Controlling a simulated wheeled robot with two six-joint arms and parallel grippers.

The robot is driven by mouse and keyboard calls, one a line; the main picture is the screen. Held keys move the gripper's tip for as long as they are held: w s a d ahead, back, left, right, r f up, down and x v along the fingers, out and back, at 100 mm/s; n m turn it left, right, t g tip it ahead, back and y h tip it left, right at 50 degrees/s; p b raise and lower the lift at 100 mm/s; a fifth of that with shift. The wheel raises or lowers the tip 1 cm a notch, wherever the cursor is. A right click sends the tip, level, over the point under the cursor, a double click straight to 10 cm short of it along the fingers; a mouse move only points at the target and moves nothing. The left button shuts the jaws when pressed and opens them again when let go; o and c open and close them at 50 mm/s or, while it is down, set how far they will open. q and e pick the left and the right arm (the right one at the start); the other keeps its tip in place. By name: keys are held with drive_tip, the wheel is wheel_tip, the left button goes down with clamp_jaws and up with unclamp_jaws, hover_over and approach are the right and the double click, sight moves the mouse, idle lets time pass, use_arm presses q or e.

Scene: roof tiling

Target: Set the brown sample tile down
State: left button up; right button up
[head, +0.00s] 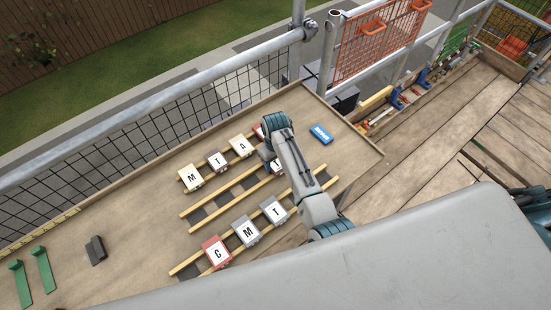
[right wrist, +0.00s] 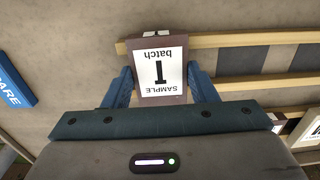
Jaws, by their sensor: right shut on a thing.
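The brown sample tile (right wrist: 160,70) has a white label with a large dark letter and the words SAMPLE and batch, upside down in the right wrist view. My right gripper (right wrist: 162,88) is shut on it, with one blue finger at each side. The tile overlaps the left end of a wooden rail there; I cannot tell whether it touches. In the head view my right gripper (head: 271,158) is over the middle rails, and the tile (head: 277,167) is mostly hidden behind the arm. My left gripper is not in view.
Wooden rails (head: 196,226) carry lettered tiles: a red C (head: 215,251), grey M (head: 246,231) and grey T (head: 273,210) in front, others behind. A blue SPARE block (head: 320,133) lies right. A dark block (head: 96,250) and green brackets (head: 42,268) lie left. The board between is clear.

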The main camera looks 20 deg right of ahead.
sight(275, 162)
drive_tip(key=o, duration=1.1)
drive_tip(key=shift+w+f, duration=0.15)
drive_tip(key=shift+f, duration=0.05)
drive_tip(key=shift+c, duration=0.2)
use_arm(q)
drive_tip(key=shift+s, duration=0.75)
use_arm(e)
drive_tip(key=shift+r, duration=0.95)
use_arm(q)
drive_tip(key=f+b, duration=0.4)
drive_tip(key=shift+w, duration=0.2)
use_arm(e)
wheel_tip(275, 162, up, 11)
